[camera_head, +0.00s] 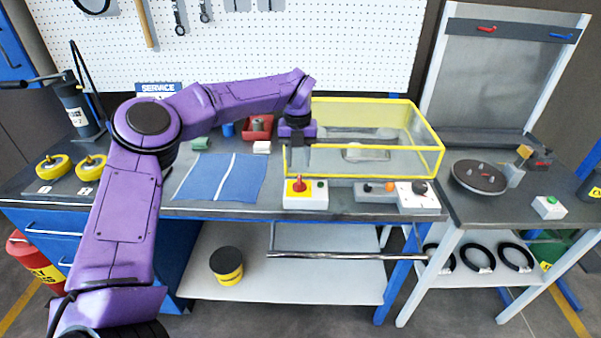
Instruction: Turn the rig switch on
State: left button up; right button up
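Three control boxes sit along the front edge of the bench, below the yellow-framed clear enclosure (440,160). One is a yellow and white box (305,203) with a red knob (299,185) and a green button. Beside it is a low grey box (366,196) with orange and dark knobs. To its right is a white box (420,201) with a black rotary knob (419,187). I cannot tell by label which is the rig switch. My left gripper (297,145) points down behind the red knob, at the enclosure's left end, apart from the knobs. Its fingers are too small to read. My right gripper is out of view.
A blue cloth (220,178) lies left of the boxes. A red bin (258,128) stands behind it. On the right table are a dark round turntable (479,177) and a green-button box (548,207). A metal rail (345,254) runs below the bench front.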

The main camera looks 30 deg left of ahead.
aim_at(300, 179)
pick_arm(q)
jog(key=f, duration=0.3)
jog(key=f+p, duration=0.1)
jog(key=f, duration=0.3)
jog(key=shift+w+d, duration=0.15)
jog(key=shift+w, duration=0.05)
jog(key=shift+s, duration=0.2)
jog(key=shift+c, duration=0.3)
grip_shut()
